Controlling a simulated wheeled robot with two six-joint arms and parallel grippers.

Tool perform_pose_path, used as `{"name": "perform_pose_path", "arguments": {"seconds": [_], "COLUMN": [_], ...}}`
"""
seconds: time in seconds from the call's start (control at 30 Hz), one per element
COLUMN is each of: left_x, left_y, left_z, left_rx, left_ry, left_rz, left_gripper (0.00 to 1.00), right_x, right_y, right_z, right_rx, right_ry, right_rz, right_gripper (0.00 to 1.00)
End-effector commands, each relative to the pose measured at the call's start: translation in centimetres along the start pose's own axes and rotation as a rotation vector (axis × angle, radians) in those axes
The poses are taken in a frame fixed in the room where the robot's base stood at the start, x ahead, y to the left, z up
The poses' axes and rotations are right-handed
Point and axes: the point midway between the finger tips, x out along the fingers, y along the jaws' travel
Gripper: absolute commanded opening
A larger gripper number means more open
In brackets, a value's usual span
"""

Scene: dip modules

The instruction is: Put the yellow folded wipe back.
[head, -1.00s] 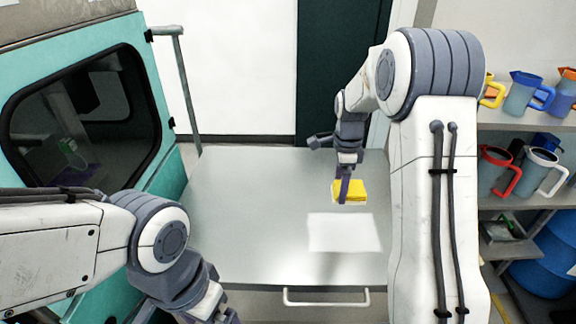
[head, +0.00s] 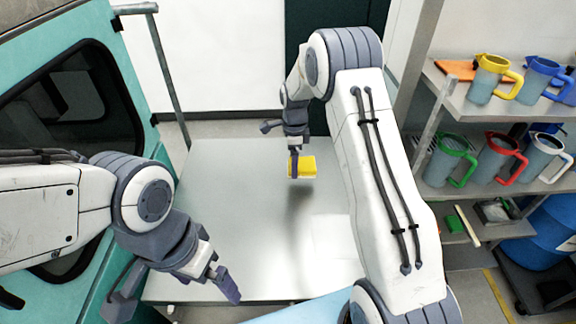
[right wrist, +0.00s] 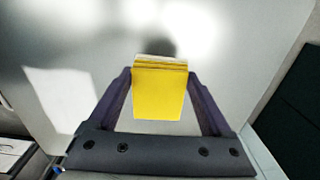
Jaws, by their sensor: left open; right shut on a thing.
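My right gripper (head: 295,172) is shut on the yellow folded wipe (head: 306,167) and holds it over the pale metal table (head: 225,200), with a shadow below. In the right wrist view the wipe (right wrist: 160,92) sits between the two dark fingers (right wrist: 161,100), its layered edge away from the palm. My left gripper (head: 226,287) is open and empty over the table's front left part, apart from the wipe.
A white sheet (head: 330,232) lies on the table, partly hidden by my right arm; it also shows in the right wrist view (right wrist: 62,98). A teal machine (head: 130,60) stands left. Shelves (head: 470,105) at right hold jugs, including a yellow-handled one (head: 489,80), and an orange folded cloth (head: 456,69).

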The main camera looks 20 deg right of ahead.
Motion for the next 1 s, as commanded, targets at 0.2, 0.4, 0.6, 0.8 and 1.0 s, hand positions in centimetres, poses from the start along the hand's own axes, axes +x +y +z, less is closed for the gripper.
{"name": "perform_pose_path", "arguments": {"seconds": [0.2,0.4,0.6,0.8,1.0], "left_x": [-1.2,-3.1,-3.5,-3.3,-3.1], "left_y": [0.1,0.2,0.2,0.2,0.2], "left_z": [-0.1,-0.2,-0.2,-0.2,-0.2], "left_rx": [0.002,0.004,0.004,0.004,0.004], "left_ry": [0.0,0.0,0.0,0.0,0.0], "left_rz": [0.0,0.0,0.0,0.0,0.0], "left_gripper": [1.0,1.0,1.0,1.0,1.0], "right_x": [1.2,3.7,5.2,5.3,5.6], "right_y": [-1.0,-0.9,-1.0,-1.0,-1.0], "right_z": [1.8,1.8,1.8,1.8,1.8], "right_rx": [0.001,0.001,0.001,0.001,0.001], "right_ry": [0.0,0.001,0.0,0.0,0.0], "right_rz": [0.001,0.004,-0.002,-0.001,-0.001], "right_gripper": [0.32,0.32,0.32,0.32,1.0]}}
